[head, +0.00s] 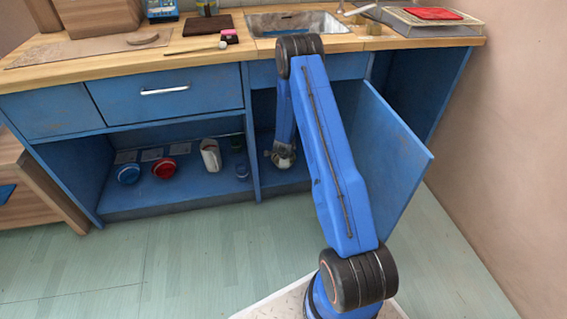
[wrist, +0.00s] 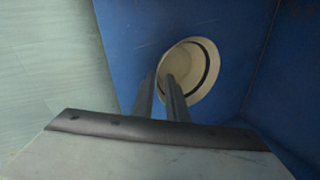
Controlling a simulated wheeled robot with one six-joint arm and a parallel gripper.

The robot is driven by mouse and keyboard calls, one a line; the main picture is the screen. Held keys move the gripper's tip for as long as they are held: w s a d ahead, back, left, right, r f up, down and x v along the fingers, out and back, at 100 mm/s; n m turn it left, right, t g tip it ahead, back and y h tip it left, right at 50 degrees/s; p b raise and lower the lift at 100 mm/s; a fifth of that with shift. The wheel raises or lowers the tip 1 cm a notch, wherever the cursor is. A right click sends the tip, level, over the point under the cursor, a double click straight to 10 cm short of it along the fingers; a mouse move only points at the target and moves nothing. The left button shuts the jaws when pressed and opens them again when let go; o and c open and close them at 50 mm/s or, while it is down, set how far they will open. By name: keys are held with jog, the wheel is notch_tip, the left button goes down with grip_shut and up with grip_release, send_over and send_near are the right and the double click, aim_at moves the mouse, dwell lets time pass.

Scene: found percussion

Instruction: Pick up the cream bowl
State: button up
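The cream bowl (wrist: 199,52) sits on the blue cabinet floor in the wrist view, its round mouth facing the camera, with a dark curved line inside. My gripper (wrist: 160,80) is over its near left rim. Its two dark fingers stand a little apart with a gap between them. The right finger overlaps the bowl's inside, and the left finger is just outside the rim. Contact with the bowl cannot be made out. In the head view my gripper (head: 283,150) reaches into the right cabinet bay, and the bowl is mostly hidden there.
An open blue cabinet door (head: 395,160) stands right of my arm. A divider (head: 251,135) separates the left bay, which holds a blue jar (head: 129,174), a red container (head: 164,168), a white container (head: 211,155) and a small blue item (head: 242,171). The floor in front is clear.

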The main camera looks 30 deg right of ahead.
jog(key=x, duration=0.4)
jog(key=shift+d+f, duration=0.25)
jog(key=shift+f, duration=0.15)
jog(key=shift+c, duration=0.3)
grip_shut()
notch_tip(320, 180, up, 18)
dwell(0.6)
